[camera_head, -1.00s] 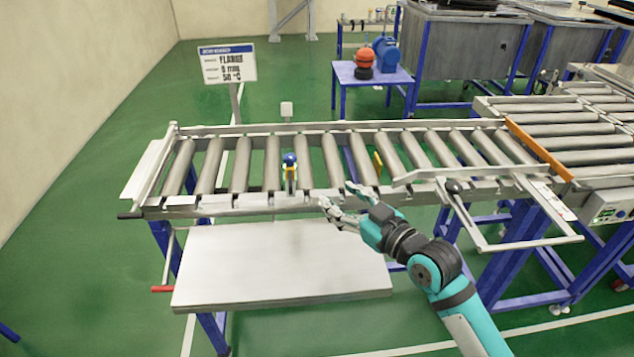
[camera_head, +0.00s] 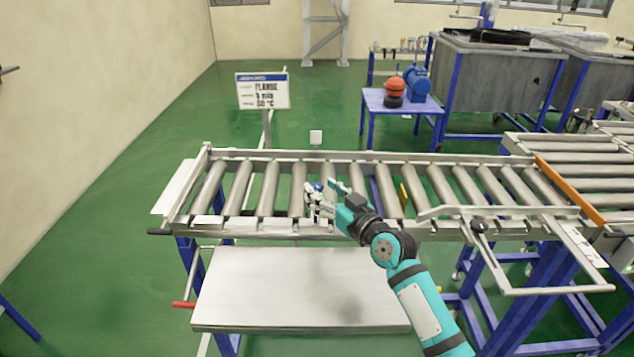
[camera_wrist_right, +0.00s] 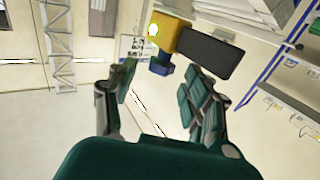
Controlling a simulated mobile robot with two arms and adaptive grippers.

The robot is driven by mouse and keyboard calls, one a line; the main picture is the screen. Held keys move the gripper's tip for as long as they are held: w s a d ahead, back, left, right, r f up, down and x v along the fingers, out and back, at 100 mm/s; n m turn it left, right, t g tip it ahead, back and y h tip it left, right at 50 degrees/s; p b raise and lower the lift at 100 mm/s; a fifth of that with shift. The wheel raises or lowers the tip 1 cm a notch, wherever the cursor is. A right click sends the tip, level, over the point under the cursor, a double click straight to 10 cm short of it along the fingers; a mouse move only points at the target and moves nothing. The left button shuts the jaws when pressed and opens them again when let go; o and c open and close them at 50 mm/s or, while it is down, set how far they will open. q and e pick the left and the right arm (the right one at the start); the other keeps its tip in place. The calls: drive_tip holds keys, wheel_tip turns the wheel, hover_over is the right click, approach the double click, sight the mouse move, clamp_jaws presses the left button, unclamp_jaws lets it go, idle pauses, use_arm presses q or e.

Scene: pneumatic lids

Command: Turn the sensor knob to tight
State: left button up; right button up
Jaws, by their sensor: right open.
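The sensor shows in the right wrist view as a yellow body (camera_wrist_right: 172,34) with a dark block on its right and a blue knob (camera_wrist_right: 161,68) on its near side. In the head view only the blue knob (camera_head: 317,186) shows clearly, at the front rail of the roller conveyor; the body is mostly hidden by my right gripper. My right gripper (camera_head: 320,191) is open, its fingers to either side of the knob as seen from the head. In the wrist view the knob lies just beyond the open fingertips (camera_wrist_right: 158,86), with no contact visible. My left gripper is not in view.
The roller conveyor (camera_head: 240,228) runs across the middle. A metal lever frame (camera_head: 545,290) sticks out at its right. A grey panel (camera_head: 300,318) lies below the front. A sign (camera_head: 263,92) stands behind, and a small blue table (camera_head: 415,107) is farther back.

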drive_tip(key=shift+x, duration=1.4)
clamp_jaws()
drive_tip(key=m+h+p, duration=0.1)
drive_tip(key=p, duration=0.2)
drive_tip(key=m+t+h+p, duration=0.1)
drive_tip(key=h+p, duration=0.1)
drive_tip(key=p, duration=0.2)
drive_tip(key=shift+r+t, duration=0.3)
drive_tip(key=shift+f+m+p, duration=0.1)
drive_tip(key=shift+m+p, duration=0.2)
drive_tip(key=shift+f+h, duration=0.2)
drive_tip(key=shift+h, duration=0.1)
